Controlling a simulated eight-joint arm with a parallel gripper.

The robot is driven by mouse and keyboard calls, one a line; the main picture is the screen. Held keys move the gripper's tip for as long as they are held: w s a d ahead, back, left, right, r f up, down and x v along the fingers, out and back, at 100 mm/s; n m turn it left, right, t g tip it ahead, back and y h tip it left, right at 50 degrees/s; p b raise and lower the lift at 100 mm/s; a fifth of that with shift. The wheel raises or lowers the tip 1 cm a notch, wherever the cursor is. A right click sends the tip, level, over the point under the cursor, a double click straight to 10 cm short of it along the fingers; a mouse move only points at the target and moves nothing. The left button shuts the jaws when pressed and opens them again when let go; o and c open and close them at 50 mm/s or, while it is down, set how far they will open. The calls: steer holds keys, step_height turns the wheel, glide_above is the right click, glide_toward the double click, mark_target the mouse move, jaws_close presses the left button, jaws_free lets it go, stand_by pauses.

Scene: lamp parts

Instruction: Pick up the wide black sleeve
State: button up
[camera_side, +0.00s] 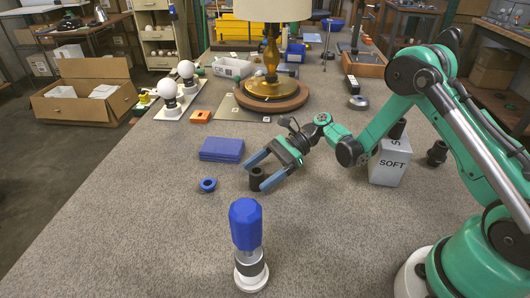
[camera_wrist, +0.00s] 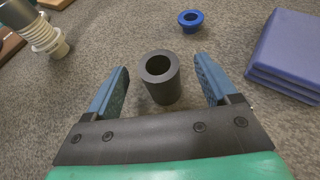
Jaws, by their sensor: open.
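The wide black sleeve (camera_side: 257,179) stands upright on the grey table in the side view. In the wrist view the sleeve (camera_wrist: 161,80) shows its round open bore and sits between my two blue fingers, with gaps on both sides. My gripper (camera_side: 258,172) is open and reaches low around the sleeve, with one finger on each side. In the wrist view my gripper (camera_wrist: 165,85) holds nothing, and the sleeve's lower part is near the gripper's dark front edge.
A blue flanged ring (camera_side: 207,184) and blue block (camera_side: 222,149) lie left of the sleeve. A blue-topped lamp part (camera_side: 246,230) stands in front. A white box marked SOFT (camera_side: 390,162) is at right, with another black part (camera_side: 437,153) beyond. A lamp (camera_side: 271,80) stands behind.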

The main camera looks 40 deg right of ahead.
mark_target(250, 180)
steer(key=shift+x, duration=1.6)
jaws_close()
steer(key=shift+r, duration=0.1)
